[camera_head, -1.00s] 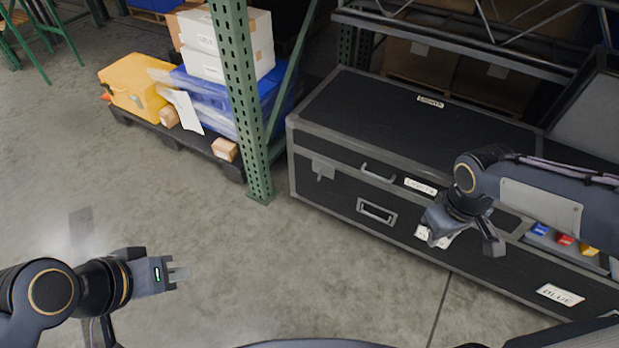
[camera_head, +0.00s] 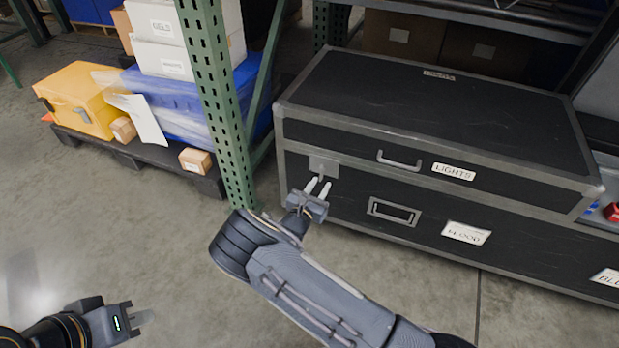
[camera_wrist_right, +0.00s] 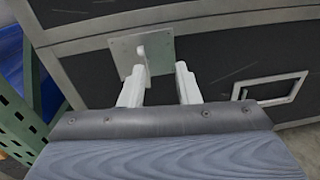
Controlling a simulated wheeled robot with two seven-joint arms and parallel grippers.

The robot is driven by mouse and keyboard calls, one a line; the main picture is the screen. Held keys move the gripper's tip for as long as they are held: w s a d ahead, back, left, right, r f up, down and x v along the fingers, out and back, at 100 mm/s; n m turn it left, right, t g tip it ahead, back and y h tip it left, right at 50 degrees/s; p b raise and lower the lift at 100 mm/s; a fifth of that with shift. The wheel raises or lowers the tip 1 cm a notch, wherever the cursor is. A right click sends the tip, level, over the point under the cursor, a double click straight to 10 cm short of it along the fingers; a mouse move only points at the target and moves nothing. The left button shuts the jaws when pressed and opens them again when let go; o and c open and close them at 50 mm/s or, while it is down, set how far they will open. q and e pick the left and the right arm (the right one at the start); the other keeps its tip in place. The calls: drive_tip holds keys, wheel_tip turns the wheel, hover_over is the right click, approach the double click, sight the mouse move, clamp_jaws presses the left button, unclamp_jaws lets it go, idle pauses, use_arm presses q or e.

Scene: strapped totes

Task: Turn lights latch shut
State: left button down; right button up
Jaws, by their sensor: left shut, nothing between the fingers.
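The lights case (camera_head: 430,110) is a black case with grey edging, lid down, marked LIGHTS on its top and front. Its latch (camera_head: 323,166) is a grey plate near the front left corner; in the right wrist view the latch (camera_wrist_right: 141,52) shows a small knob on the plate. My right gripper (camera_head: 318,188) is open just in front of the latch. In the wrist view its two white fingers stand apart below and beside the knob, with nothing between them; whether they touch the plate I cannot tell. My left gripper (camera_head: 138,318) is shut and empty, low at the left over the floor.
A green rack post (camera_head: 218,100) stands close left of the case. Left of it a pallet (camera_head: 140,150) holds a yellow case, blue wrapped goods and cartons. A lower case front carries a FLOOD label (camera_head: 466,233). The floor in front is clear.

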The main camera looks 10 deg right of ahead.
sight(320, 175)
drive_tip(key=shift+n+t+y, duration=0.5)
drive_tip(key=shift+n, duration=0.2)
drive_tip(key=w, duration=0.2)
drive_tip(key=w+d+f+b, duration=0.1)
drive_tip(key=w, duration=0.1)
drive_tip(key=w+b, duration=0.1)
drive_tip(key=w, duration=0.1)
drive_tip(key=shift+w+d+f, duration=0.15)
drive_tip(key=shift+d+f, duration=0.2)
drive_tip(key=shift+w+d+r+b, duration=0.15)
drive_tip(key=shift+w+d+b, duration=0.25)
drive_tip(key=shift+w, duration=0.15)
clamp_jaws()
